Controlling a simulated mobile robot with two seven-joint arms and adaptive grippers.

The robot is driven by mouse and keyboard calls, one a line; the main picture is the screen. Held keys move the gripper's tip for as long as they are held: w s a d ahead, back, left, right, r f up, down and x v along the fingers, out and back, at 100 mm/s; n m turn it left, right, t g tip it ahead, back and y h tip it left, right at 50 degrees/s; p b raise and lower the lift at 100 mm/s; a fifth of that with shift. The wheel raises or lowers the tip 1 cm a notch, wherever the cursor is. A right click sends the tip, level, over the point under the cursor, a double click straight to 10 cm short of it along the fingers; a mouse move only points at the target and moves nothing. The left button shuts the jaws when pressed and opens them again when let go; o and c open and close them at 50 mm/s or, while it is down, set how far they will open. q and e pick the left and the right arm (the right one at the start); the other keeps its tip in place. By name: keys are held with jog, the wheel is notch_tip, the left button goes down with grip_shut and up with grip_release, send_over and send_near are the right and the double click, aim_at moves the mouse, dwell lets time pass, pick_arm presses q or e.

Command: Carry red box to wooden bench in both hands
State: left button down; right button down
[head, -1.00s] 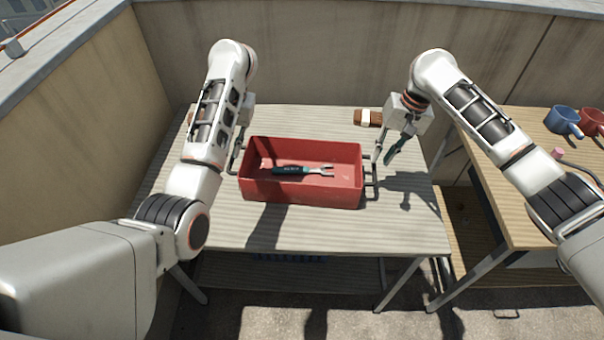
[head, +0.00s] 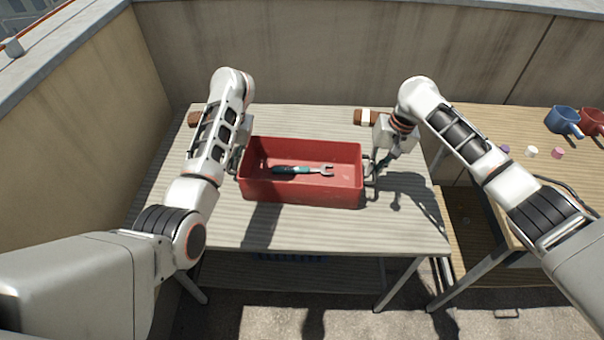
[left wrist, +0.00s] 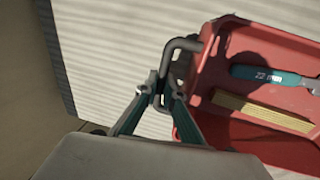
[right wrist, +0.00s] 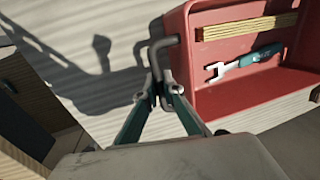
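The red box (head: 300,190) is an open tray on the grey slatted table, with a dark wire handle at each end. A teal-handled wrench (head: 302,170) lies in it, and the wrist views show a wooden strip (left wrist: 262,111) inside too. My left gripper (left wrist: 165,92) has its fingers closed around the left handle (left wrist: 183,45). My right gripper (right wrist: 160,92) has its fingers closed around the right handle (right wrist: 158,50). The box sits level and appears to rest on the table. The wooden bench (head: 500,125) stands to the right, partly hidden by my right arm.
The grey slatted table (head: 330,230) has free room around the box. Brown blocks (head: 366,117) lie at its back edge. On the bench stand a blue mug (head: 562,119), a red mug (head: 592,122) and several small pieces. A concrete parapet (head: 330,55) runs behind.

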pick_arm(q)
jog(key=shift+w+r, duration=0.1)
jog(key=shift+r, duration=0.15)
pick_arm(e)
jog(key=shift+w+r, duration=0.1)
jog(key=shift+r, duration=0.15)
